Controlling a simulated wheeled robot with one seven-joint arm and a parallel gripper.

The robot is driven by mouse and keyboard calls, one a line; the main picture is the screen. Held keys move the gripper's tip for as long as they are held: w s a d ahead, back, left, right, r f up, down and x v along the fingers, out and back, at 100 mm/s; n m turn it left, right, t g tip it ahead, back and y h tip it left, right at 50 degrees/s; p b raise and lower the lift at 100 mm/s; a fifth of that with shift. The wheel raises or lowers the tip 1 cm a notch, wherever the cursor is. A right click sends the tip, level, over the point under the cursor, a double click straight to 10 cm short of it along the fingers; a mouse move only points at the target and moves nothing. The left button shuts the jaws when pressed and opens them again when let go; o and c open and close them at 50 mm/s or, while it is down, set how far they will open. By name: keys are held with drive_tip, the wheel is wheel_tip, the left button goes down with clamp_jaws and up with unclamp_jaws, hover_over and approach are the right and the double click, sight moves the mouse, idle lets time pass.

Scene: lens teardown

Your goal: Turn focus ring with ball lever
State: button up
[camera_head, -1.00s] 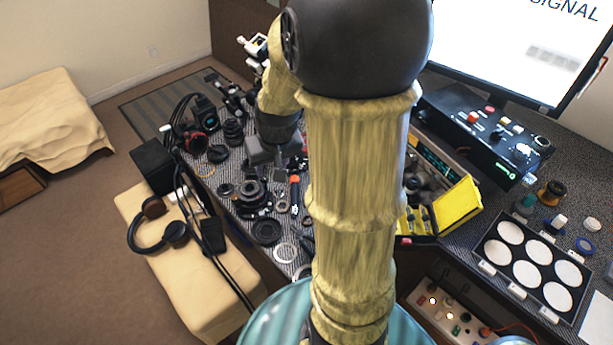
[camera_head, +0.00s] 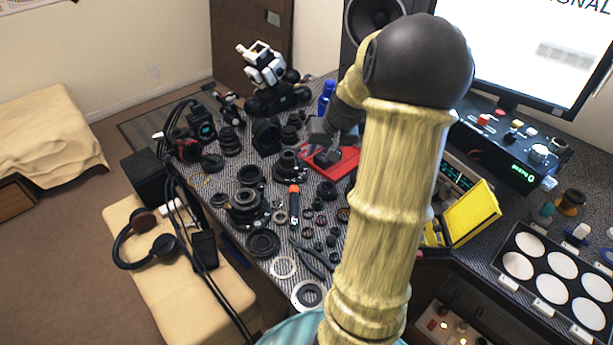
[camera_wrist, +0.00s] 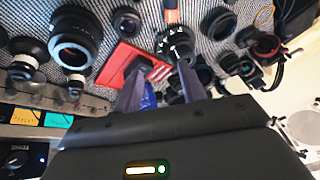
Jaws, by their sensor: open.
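Several black lenses and lens rings lie on the dark speckled bench mat. A lens assembly (camera_head: 246,205) stands left of an orange-handled tool (camera_head: 294,203). In the wrist view, a black ringed lens part (camera_wrist: 176,43) lies ahead of my gripper (camera_wrist: 163,84), beside an orange handle (camera_wrist: 170,10). I cannot make out a ball lever on any ring. My gripper is open, its two dark-blue fingers apart with nothing held. In the head view my gripper (camera_head: 328,157) is partly hidden by my arm and is over or near a red tray (camera_head: 347,164).
Pliers (camera_head: 312,258), metal rings (camera_head: 283,267) and small parts crowd the bench's front. A yellow case lid (camera_head: 470,213) and a control box (camera_head: 510,150) stand right of my arm. A white robot figure (camera_head: 262,65) stands at the back. Little bare room shows.

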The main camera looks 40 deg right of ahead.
sight(306, 177)
drive_tip(key=b+x, duration=0.1)
drive_tip(key=x, duration=1.6)
drive_tip(key=shift+f, duration=0.15)
